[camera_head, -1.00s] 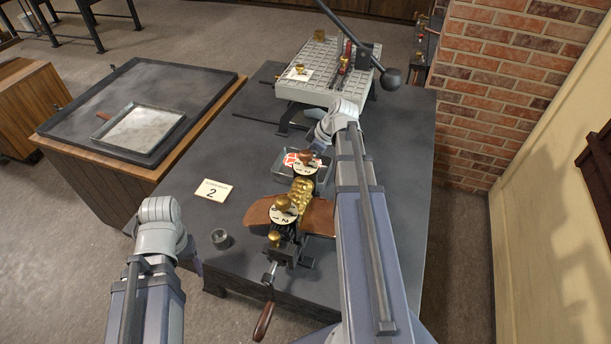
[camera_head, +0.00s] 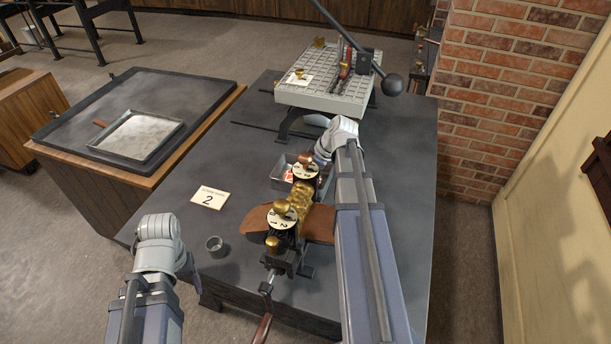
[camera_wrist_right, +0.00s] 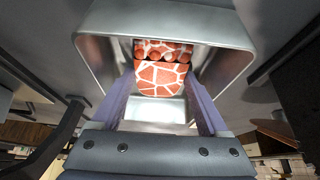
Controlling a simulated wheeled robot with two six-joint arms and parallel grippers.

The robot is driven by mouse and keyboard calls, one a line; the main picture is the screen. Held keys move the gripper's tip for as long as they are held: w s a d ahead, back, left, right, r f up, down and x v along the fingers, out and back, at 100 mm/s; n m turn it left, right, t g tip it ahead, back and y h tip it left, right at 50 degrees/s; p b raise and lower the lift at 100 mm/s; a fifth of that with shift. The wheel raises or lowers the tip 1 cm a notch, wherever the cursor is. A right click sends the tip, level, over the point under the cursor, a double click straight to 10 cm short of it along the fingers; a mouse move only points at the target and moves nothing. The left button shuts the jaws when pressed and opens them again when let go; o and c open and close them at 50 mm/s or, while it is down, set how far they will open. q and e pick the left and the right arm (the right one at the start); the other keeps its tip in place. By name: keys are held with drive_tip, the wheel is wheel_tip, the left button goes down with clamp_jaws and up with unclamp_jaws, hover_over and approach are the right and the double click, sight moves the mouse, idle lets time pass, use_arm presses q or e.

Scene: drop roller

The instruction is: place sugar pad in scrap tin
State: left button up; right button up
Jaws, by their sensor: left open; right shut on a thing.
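A red sugar pad with white crack-like lines (camera_wrist_right: 160,78) sits between the fingers of my right gripper (camera_wrist_right: 162,88) in the right wrist view. The gripper is shut on it, inside a grey metal tin (camera_wrist_right: 96,60). Behind the pad is a row of similar red rounded pieces (camera_wrist_right: 163,50). In the head view, a grey tin (camera_head: 279,171) with a red and white patch stands behind the brass roller machine (camera_head: 298,200), partly hidden by my right arm. Which container is the scrap tin is not marked legibly. My left gripper (camera_head: 188,268) is open, low at the left table edge, its fingertips mostly hidden.
A small round cup (camera_head: 214,244) and a card with a 2 (camera_head: 209,198) stand left of the machine. A gridded press with a long lever (camera_head: 328,82) stands at the back. A shallow tray (camera_head: 136,134) lies on the left table. The table left of the machine is mostly clear.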

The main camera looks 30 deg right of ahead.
drive_tip(key=shift+s+f, duration=0.15)
drive_tip(key=shift+f, duration=0.1)
drive_tip(key=o, duration=1.4)
drive_tip(key=shift+s+a, duration=0.1)
drive_tip(key=shift+r+p, duration=0.55)
drive_tip(key=shift+r, duration=0.05)
drive_tip(key=p+v, duration=0.6)
drive_tip(key=v, duration=0.1)
drive_tip(key=p+v, duration=0.4)
drive_tip(key=shift+d+r, duration=0.2)
drive_tip(key=shift+d, duration=0.15)
